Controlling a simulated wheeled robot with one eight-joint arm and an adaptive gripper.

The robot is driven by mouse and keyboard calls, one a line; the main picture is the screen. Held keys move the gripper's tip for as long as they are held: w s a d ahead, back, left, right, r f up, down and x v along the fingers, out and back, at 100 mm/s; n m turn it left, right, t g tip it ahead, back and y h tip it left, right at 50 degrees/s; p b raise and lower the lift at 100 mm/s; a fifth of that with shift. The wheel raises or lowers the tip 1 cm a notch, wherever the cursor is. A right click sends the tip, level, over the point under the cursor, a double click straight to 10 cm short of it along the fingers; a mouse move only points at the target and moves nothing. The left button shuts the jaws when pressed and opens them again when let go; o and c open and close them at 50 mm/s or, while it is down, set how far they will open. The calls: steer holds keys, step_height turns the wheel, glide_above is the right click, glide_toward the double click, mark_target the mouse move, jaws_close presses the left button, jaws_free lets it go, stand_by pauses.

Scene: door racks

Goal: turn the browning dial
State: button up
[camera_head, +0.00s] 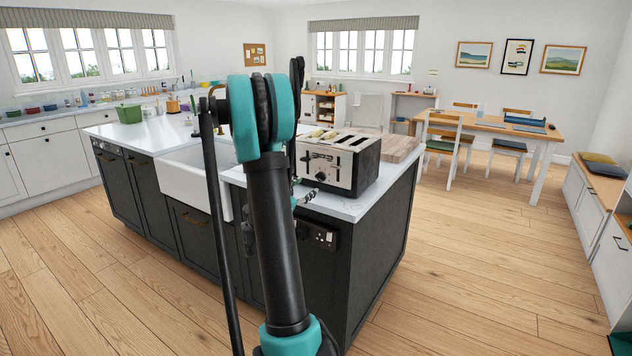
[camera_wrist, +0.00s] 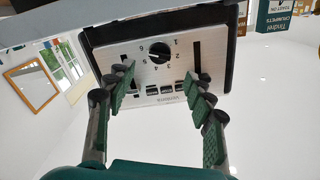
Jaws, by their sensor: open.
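The browning dial (camera_wrist: 160,52) is a round black knob on the metal front of the toaster (camera_wrist: 150,82). Numbers ring it, and a pale pointer mark seems to face the 5. The toaster, silver and black, stands on the island counter in the head view (camera_head: 345,165). My gripper (camera_wrist: 160,78) is open and empty, with a green-padded finger on each side of the dial in the wrist picture. Its fingers appear apart from the dial, though the exact gap is hard to judge. My arm mostly hides the gripper in the head view.
Slots and bread-like slices show on the toaster's top. A wooden board (camera_head: 398,149) lies behind it. The white sink (camera_head: 188,182) and a green container (camera_head: 129,113) are to the left. Bare white counter (camera_head: 345,207) lies in front of the toaster.

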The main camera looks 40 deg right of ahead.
mark_target(319, 178)
steer(key=x, duration=0.8)
steer(key=shift+d, duration=0.1)
steer(key=c, duration=1.2)
